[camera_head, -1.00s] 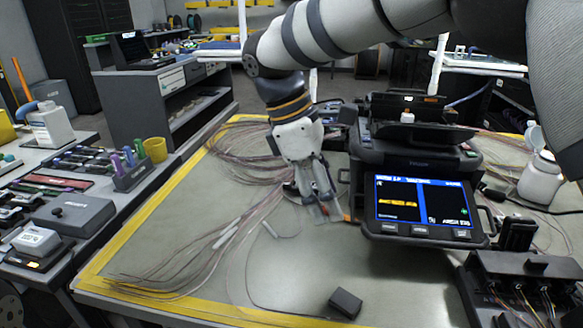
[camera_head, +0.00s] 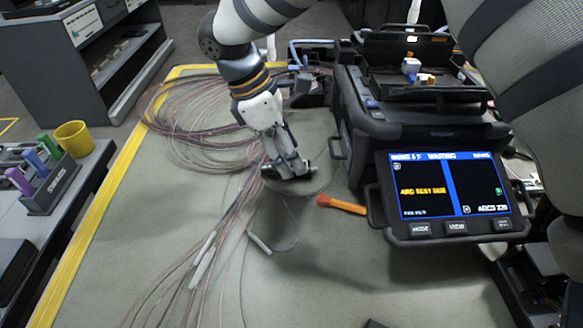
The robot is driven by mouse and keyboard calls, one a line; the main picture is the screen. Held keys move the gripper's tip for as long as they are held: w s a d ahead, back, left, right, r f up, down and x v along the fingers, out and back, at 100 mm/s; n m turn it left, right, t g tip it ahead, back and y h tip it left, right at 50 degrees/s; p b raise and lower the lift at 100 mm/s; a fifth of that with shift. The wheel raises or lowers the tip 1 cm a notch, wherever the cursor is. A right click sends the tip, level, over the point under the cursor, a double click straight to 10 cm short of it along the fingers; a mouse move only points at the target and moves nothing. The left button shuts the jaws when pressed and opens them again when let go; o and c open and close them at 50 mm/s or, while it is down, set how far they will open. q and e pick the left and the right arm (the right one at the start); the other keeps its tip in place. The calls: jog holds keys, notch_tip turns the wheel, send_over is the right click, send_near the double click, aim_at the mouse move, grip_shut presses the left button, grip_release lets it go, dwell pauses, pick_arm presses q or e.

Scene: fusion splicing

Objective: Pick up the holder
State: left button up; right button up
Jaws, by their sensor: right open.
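Nothing is clearly held. No other thing can be surely told as the holder.
The fusion splicer (camera_head: 455,140) with its lit screen stands right of the gripper. An orange-handled tool (camera_head: 342,204) lies before it. Loose fibre cables (camera_head: 195,120) spread over the mat's left. A yellow cup (camera_head: 73,138) stands on the side bench. The mat's front middle is clear.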

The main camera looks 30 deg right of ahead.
aim_at(292, 169)
jog(key=x, duration=0.2)
jog(key=shift+d+f, duration=0.25)
jog(key=shift+f, duration=0.1)
jog(key=shift+c, duration=0.5)
grip_shut()
